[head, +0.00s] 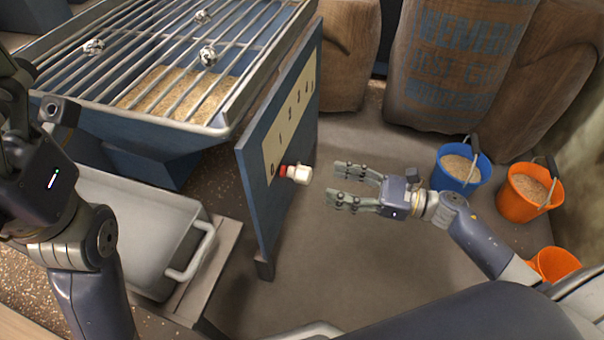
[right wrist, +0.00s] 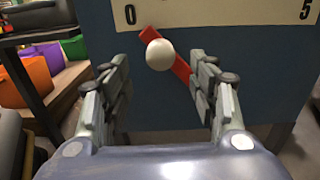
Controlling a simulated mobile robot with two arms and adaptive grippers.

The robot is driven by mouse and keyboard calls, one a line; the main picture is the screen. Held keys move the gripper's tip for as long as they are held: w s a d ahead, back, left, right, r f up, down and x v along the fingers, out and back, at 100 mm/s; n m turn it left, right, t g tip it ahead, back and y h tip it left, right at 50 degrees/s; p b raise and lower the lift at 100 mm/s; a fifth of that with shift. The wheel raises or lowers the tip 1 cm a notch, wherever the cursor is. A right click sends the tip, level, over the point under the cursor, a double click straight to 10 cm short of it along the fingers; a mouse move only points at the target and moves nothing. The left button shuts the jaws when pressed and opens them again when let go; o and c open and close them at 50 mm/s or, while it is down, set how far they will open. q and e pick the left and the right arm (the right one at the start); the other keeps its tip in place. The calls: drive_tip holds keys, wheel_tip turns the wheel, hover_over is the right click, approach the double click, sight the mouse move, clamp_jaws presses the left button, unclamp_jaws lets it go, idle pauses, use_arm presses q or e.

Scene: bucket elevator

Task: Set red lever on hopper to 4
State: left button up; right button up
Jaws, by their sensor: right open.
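The blue hopper (head: 140,128) has a side panel (head: 262,205) with a pale number scale (head: 290,115). The red lever (head: 284,171) with its white knob (head: 301,174) sits by the low end of the scale. In the right wrist view the red lever (right wrist: 181,70) slants, its upper end just right of the 0, and the white knob (right wrist: 160,54) shows ahead between the fingertips. My right gripper (head: 344,186) is open and empty, pointing at the knob, a short gap away. My left gripper (head: 30,165) is at the left edge; its fingers are not clear.
A grey tray (head: 128,205) with a handle stands below the hopper. Blue (head: 462,168) and orange (head: 529,190) buckets and large sacks (head: 450,65) stand at the right and back. The floor between the panel and the buckets is clear.

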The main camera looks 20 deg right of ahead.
sight(311, 176)
drive_tip(key=b+x, duration=0.2)
drive_tip(key=x, duration=0.7)
drive_tip(key=shift+d, duration=0.1)
clamp_jaws()
